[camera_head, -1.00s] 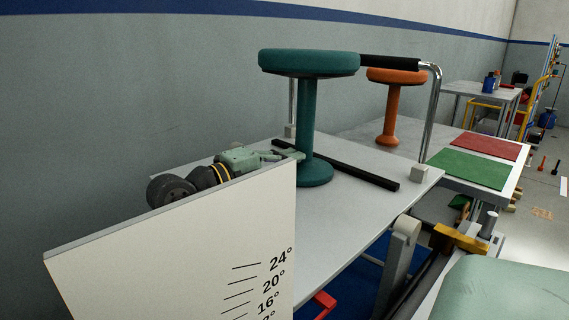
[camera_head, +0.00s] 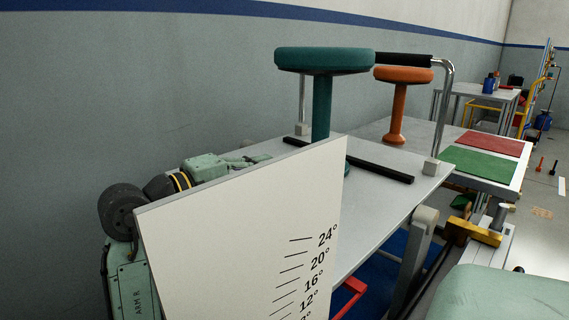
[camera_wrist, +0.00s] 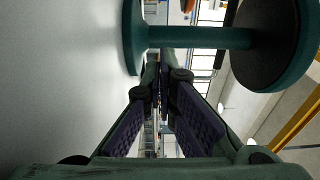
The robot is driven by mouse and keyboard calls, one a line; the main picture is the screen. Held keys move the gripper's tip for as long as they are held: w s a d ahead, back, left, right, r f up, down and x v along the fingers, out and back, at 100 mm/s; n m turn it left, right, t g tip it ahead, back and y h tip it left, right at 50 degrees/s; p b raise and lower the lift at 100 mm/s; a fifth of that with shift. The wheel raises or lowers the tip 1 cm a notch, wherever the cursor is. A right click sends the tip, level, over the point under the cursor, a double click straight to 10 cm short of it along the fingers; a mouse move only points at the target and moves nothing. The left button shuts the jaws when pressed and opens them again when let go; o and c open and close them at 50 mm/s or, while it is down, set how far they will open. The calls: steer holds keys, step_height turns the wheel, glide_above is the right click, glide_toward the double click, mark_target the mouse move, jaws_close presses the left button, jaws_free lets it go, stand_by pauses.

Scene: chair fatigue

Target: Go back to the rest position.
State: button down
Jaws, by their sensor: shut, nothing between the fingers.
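My gripper (camera_head: 262,158) is at the left end of the grey table (camera_head: 378,192), partly hidden behind a white board. Its fingers are together and empty, pointing towards a teal stool (camera_head: 321,92), with a gap between them and its column. In the wrist view my gripper (camera_wrist: 164,72) points at the teal stool (camera_wrist: 200,37), which lies across the picture because of the camera's turn. The stool stands upright on the table; its foot is mostly hidden by the board in the head view.
The white board (camera_head: 240,230) with angle marks stands in front of my arm. A black bar (camera_head: 378,172) lies on the table, and a padded rail (camera_head: 403,58) stands behind the teal stool. An orange stool (camera_head: 399,105) and green (camera_head: 478,167) and red (camera_head: 490,144) mats are farther back.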

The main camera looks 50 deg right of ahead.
steer(key=shift+v, duration=1.85)
